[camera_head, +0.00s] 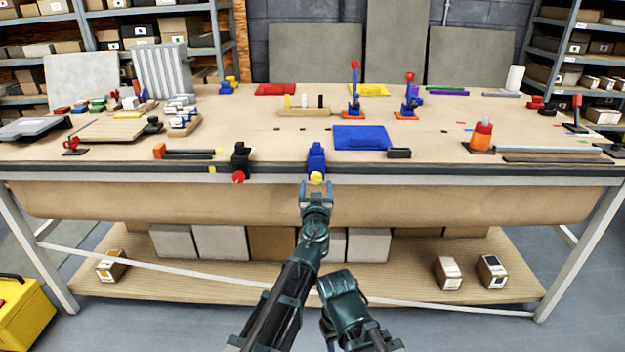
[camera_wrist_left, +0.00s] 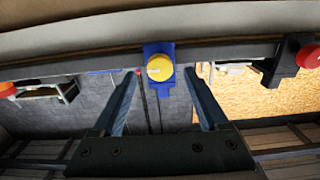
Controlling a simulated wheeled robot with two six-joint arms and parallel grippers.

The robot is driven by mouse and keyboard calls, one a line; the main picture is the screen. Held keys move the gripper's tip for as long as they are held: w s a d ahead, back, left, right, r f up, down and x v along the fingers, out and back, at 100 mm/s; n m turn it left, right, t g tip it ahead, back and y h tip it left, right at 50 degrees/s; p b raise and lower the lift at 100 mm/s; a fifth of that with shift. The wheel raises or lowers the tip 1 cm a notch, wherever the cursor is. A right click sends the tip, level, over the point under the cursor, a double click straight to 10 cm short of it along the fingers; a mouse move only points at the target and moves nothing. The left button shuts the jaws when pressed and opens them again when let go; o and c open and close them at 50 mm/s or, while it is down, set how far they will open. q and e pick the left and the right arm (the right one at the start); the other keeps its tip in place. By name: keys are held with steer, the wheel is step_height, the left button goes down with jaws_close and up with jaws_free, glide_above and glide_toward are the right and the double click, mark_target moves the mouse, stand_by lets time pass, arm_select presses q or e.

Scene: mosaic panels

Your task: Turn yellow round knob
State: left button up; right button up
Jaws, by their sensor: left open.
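The yellow round knob (camera_head: 316,178) sits on the front of a blue block (camera_head: 316,158) at the table's front edge. It also shows in the left wrist view as a yellow disc (camera_wrist_left: 160,67) with a dark mark, on its blue mount (camera_wrist_left: 158,48). My left gripper (camera_head: 316,187) is open just in front of and below the knob in the head view. In the left wrist view the knob lies between the lines of the two spread fingers (camera_wrist_left: 161,75), beyond their tips, with nothing held.
A black mount with a red round knob (camera_head: 239,177) stands left of the blue one on the same edge. A blue panel (camera_head: 361,137) and a small black block (camera_head: 399,153) lie to the right. Many other parts cover the table (camera_head: 300,94). The space before the edge is free.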

mark_target(316, 179)
arm_select(q)
steer(key=w, duration=0.3)
steer(key=shift+w, duration=0.3)
arm_select(e)
steer(key=shift+w+a, duration=0.3)
steer(key=shift+w, duration=0.1)
arm_select(q)
jaws_close()
